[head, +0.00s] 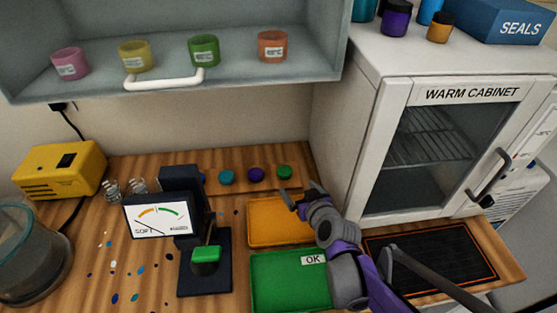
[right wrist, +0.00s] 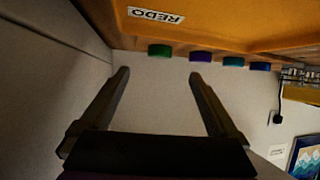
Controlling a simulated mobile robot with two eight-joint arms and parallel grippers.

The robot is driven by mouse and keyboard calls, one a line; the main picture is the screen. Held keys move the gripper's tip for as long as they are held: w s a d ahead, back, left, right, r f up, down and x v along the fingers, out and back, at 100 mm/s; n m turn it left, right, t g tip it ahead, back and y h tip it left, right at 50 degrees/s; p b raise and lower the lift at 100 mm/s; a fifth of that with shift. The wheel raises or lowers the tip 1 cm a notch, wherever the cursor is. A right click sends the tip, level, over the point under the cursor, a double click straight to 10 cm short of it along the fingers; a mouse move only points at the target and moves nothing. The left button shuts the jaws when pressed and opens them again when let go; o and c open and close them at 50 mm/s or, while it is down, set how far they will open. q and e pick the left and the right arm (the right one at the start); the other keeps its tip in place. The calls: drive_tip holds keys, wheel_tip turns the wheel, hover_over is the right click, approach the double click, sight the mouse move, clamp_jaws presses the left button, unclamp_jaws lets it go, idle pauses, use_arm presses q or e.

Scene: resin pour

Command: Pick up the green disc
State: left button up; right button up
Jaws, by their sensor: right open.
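The green disc (head: 285,172) stands at the right end of a short row at the back of the wooden bench, against the wall. My right gripper (head: 301,192) is open and empty, above the orange tray and just in front of the green disc. In the right wrist view the green disc (right wrist: 160,50) shows between and beyond the two spread fingertips (right wrist: 158,75), not touching them. A green block-like piece (head: 205,254) also sits on the dark gauge stand. My left gripper is not in view.
A purple disc (head: 256,174) and a teal disc (head: 227,176) stand left of the green one. The orange REDO tray (head: 265,228) and green OK tray (head: 262,285) lie in front. The gauge (head: 160,219) stands left, the warm cabinet (head: 355,140) right, a shelf (head: 230,90) above.

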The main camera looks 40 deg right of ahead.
sight(286, 174)
drive_tip(key=shift+w+d+f, duration=0.1)
drive_tip(key=shift+w, duration=0.2)
drive_tip(key=b+x, duration=0.1)
drive_tip(key=x, duration=0.3)
drive_tip(key=shift+w+d+f, duration=0.1)
drive_tip(key=shift+w, duration=0.1)
drive_tip(key=shift+b+x, duration=0.35)
drive_tip(key=shift+x, duration=2.5)
drive_tip(key=c, duration=1.4)
